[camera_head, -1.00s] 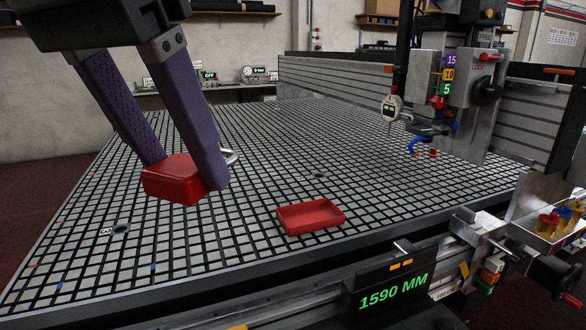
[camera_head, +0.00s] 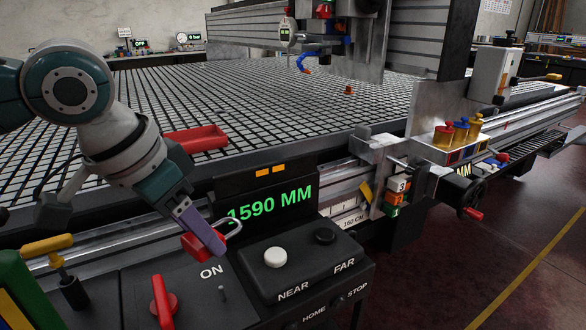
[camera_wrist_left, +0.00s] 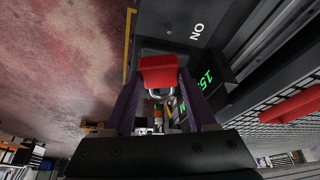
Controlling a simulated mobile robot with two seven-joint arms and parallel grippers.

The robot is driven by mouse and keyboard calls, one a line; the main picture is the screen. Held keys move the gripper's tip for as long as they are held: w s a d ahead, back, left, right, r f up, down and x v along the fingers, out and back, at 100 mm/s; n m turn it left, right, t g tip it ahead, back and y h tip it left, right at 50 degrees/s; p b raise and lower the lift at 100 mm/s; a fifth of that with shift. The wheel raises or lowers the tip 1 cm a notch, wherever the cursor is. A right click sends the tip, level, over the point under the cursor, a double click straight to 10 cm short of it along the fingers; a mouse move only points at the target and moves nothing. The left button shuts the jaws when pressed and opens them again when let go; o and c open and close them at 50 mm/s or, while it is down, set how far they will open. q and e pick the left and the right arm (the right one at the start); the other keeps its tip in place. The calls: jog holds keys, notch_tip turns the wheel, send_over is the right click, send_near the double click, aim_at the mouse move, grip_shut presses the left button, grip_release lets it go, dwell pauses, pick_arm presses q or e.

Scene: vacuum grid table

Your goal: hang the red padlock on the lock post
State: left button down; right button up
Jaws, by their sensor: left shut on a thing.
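My left gripper (camera_head: 205,238) is shut on the red padlock (camera_head: 192,246) and holds it above the black control panel, left of the 1590 MM display. The padlock's metal shackle (camera_head: 235,228) sticks out to the right of the purple fingers. In the left wrist view the red padlock body (camera_wrist_left: 158,68) sits between the fingertips, with part of the shackle showing. A short thin grey post (camera_head: 222,292) stands on the panel by the ON label, below and apart from the padlock; I cannot tell for sure that it is the lock post. My right gripper is not in view.
A red rotary switch (camera_head: 163,302) stands left of the thin post. The button box (camera_head: 300,268) with white and black knobs is on the right. The display (camera_head: 265,205) rises behind. An empty red tray (camera_head: 197,138) lies on the grid table (camera_head: 260,95).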

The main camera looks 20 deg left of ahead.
aim_at(163, 304)
pick_arm(q)
notch_tip(163, 304, down, 6)
jog(key=a+b, duration=0.1)
jog(key=a, duration=0.1)
jog(key=shift+a+r, duration=0.2)
jog(key=shift+a, duration=0.2)
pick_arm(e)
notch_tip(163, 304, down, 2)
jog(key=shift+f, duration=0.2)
pick_arm(q)
jog(key=shift+s, duration=0.1)
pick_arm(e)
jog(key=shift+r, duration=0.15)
pick_arm(q)
jog(key=shift+f+b, duration=2.3)
jog(key=shift+f, duration=2.2)
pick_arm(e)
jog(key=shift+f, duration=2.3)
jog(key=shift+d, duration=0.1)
pick_arm(q)
jog(key=shift+c, duration=0.6)
grip_release()
